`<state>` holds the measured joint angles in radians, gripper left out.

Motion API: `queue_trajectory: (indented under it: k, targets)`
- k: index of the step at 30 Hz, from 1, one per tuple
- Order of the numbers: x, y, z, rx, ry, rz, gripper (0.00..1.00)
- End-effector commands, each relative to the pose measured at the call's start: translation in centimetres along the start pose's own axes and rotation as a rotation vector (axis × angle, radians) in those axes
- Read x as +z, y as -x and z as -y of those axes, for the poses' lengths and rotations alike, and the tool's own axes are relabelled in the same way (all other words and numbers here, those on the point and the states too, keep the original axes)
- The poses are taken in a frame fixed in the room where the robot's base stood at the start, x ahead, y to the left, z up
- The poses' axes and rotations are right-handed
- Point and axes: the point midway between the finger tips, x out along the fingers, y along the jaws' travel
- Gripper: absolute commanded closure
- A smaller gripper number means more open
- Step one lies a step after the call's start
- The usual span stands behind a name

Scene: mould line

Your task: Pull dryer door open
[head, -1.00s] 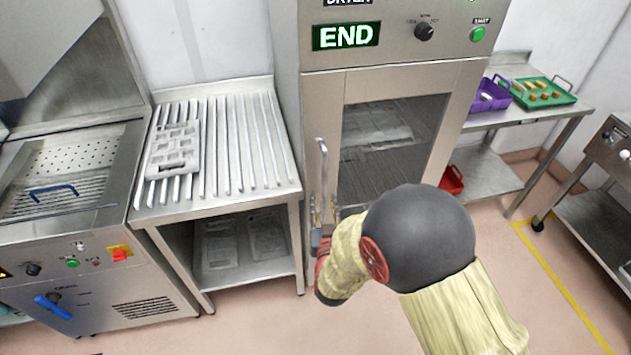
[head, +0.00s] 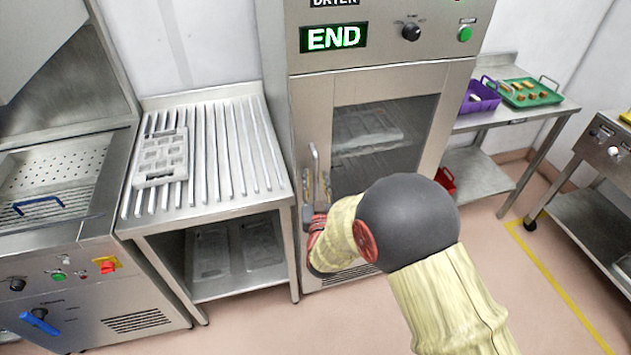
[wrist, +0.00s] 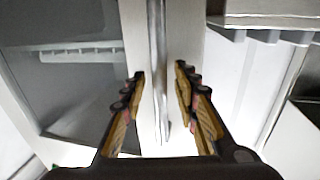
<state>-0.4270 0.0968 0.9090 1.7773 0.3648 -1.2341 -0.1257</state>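The dryer (head: 380,70) is a steel cabinet with a lit green END display (head: 333,37). Its door (head: 425,110) has a dark window with racks and a pale moulded piece behind it, and it looks closed. The door handle (head: 314,160) is a vertical metal bar at the door's left edge; it also shows in the wrist view (wrist: 157,40). My gripper (wrist: 160,75) is open, with one finger on each side of the handle and gaps between. In the head view my gripper (head: 317,195) is at the handle's lower part, partly hidden by my arm.
A ribbed steel table (head: 265,170) with a grey mould tray (head: 162,157) stands left of the dryer. At right, a table holds a purple basket (head: 482,97) and a green tray (head: 530,92). A red bin (head: 445,180) sits below. Floor is clear at lower right.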

Motion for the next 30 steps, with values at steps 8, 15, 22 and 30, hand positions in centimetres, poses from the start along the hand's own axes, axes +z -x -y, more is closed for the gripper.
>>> queue_trajectory:
  k: [8, 15, 22, 30]
  targets:
    - [-0.03, 0.02, 0.0, 0.0, 0.0, 0.0, 0.77]
    - [-0.02, 0.02, 0.0, 0.0, 0.0, 0.0, 0.91]
    - [-0.02, 0.03, 0.01, 0.0, 0.0, 0.0, 1.0]
    - [-0.02, 0.03, 0.01, 0.0, 0.0, 0.0, 1.0]
